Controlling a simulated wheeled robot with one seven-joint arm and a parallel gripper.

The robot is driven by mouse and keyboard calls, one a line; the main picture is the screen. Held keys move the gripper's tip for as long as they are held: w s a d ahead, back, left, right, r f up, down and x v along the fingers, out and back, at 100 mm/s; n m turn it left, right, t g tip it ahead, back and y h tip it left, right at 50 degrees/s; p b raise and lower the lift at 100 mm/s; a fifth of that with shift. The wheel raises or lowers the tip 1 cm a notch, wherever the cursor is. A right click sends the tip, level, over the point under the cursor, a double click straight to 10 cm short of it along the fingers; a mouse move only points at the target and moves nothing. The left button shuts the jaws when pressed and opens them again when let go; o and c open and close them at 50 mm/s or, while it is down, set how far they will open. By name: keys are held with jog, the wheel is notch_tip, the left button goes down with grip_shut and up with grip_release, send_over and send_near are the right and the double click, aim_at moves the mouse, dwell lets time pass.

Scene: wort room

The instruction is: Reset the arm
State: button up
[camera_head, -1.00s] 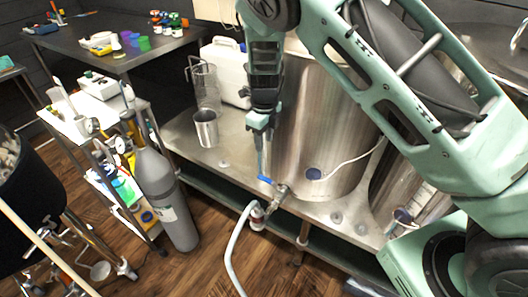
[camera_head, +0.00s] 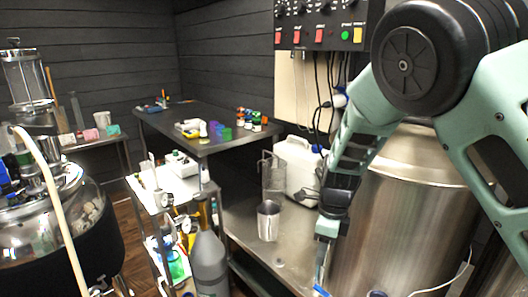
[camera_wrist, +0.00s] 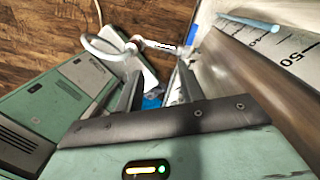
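My arm reaches down in front of a large steel kettle (camera_head: 400,215) on the steel bench in the head view. My gripper (camera_head: 321,268) points downward beside the kettle's left side, just above a blue valve handle (camera_head: 321,290) at the bottom edge. In the wrist view my gripper (camera_wrist: 160,85) shows two dark fingers apart, with nothing held between them. A blue piece (camera_wrist: 152,103) shows beyond and between the fingers; whether they touch it I cannot tell.
A grey gas cylinder (camera_head: 210,265) and a cart are farther left. A control panel (camera_head: 320,22) hangs above. A white hose (camera_wrist: 98,46) lies below in the wrist view.

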jog(key=s+a+r+n+g+y, duration=0.1)
jog(key=s+a+r+n, duration=0.2)
jog(key=s+r+n, duration=0.35)
jog(key=s+a+r+n, duration=0.2)
jog(key=s+r+n, duration=0.1)
jog(key=s+n, duration=0.6)
jog(key=s+d+r+n, duration=0.1)
jog(key=s+r+n, duration=0.1)
jog(key=s+n, duration=0.4)
jog(key=s+d+r+n+t+h, duration=0.1)
jog(key=s+r+n, duration=0.1)
jog(key=s+n, duration=0.5)
jog(key=shift+d+n+t+p, duration=0.3)
jog(key=shift+d+n+p, duration=0.1)
jog(key=shift+n, duration=0.65)
jog(key=shift+r, duration=0.1)
